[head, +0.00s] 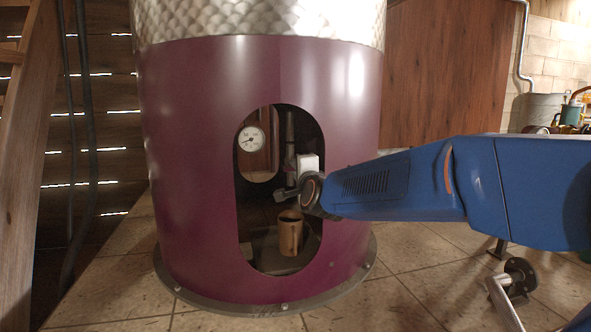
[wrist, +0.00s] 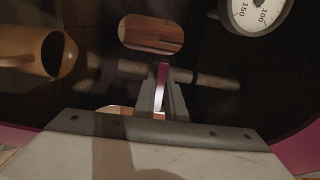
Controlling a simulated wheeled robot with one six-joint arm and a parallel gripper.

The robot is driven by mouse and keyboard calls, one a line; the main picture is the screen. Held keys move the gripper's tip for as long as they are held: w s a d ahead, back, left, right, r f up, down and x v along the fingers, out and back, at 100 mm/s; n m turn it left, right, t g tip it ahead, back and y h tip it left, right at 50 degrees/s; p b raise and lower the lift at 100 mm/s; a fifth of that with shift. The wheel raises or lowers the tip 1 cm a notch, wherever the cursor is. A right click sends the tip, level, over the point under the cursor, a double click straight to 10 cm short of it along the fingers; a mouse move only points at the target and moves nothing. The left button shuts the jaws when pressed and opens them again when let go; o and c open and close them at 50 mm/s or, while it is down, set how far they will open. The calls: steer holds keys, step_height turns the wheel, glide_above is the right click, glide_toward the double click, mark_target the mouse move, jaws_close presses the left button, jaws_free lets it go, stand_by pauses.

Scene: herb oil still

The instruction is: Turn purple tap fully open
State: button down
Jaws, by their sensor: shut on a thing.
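The tap's purple handle (wrist: 162,76) shows in the wrist view as a narrow strip between my gripper's (wrist: 163,94) two fingers. My gripper is shut on this handle. The tap's pipe (wrist: 212,80) runs across behind the fingers in the wrist view. In the head view, my gripper (head: 283,195) reaches from the right into the oval opening of the purple drum, in front of the vertical pipe (head: 290,128).
A tan cup (head: 290,234) stands below my gripper inside the drum (head: 190,170); the wrist view shows the cup (wrist: 38,52) at left. A dial gauge (head: 251,138) hangs behind the opening. The opening's rim surrounds my gripper. Tiled floor lies around the drum's base.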

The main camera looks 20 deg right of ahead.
steer(key=n, duration=1.1)
steer(key=shift+f+n, duration=0.1)
steer(key=shift+n, duration=0.2)
steer(key=n, duration=0.6)
steer(key=shift+n, duration=0.3)
steer(key=c, duration=1.8)
jaws_free()
steer(key=shift+s, duration=0.15)
